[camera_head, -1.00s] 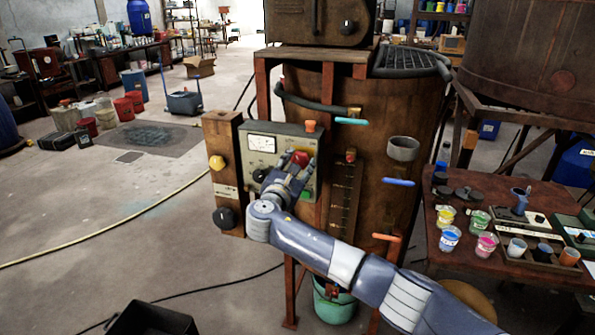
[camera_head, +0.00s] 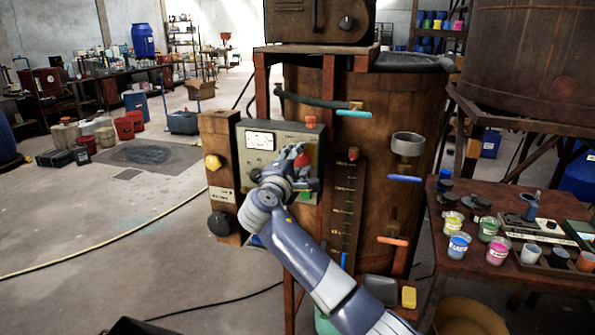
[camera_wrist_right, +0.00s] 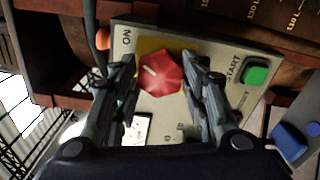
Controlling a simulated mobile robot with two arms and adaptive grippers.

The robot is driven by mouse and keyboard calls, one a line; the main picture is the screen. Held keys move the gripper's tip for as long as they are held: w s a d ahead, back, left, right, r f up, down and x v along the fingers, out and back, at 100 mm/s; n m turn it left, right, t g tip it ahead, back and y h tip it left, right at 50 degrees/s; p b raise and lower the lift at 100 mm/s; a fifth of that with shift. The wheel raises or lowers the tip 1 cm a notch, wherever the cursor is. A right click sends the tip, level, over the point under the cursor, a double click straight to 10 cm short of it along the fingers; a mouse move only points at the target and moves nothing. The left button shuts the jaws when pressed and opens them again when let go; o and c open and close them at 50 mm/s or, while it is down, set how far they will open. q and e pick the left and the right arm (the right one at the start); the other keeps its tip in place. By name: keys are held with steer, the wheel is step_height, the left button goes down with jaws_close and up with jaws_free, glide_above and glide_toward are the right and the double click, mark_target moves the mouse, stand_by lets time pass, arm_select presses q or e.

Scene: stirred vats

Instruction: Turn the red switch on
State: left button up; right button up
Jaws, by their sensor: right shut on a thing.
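The red switch (camera_wrist_right: 162,74) is a red rotary knob on a yellow plate on the control panel (camera_head: 262,128). In the right wrist view its pale mark points toward the upper left, toward the "ON" lettering. My right gripper (camera_wrist_right: 160,80) has one finger on each side of the knob and is shut on it. In the head view my right gripper (camera_head: 296,164) covers part of the panel and the red knob (camera_head: 302,159) shows just beyond the fingers. A green start button (camera_wrist_right: 256,73) is beside it. My left gripper is not in view.
A brown vat (camera_head: 375,105) stands behind the panel, with blue and orange handles on its front. A yellow knob (camera_head: 213,162) and a black knob (camera_head: 221,223) are left of the panel. A table with paint cups (camera_head: 458,245) is at right.

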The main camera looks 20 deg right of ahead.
steer(key=shift+f+m+b, duration=0.1)
steer(key=shift+m+b, duration=0.9)
steer(key=shift+m, duration=0.4)
steer(key=o, duration=1.1)
steer(key=shift+c, duration=0.2)
steer(key=v, duration=1.2)
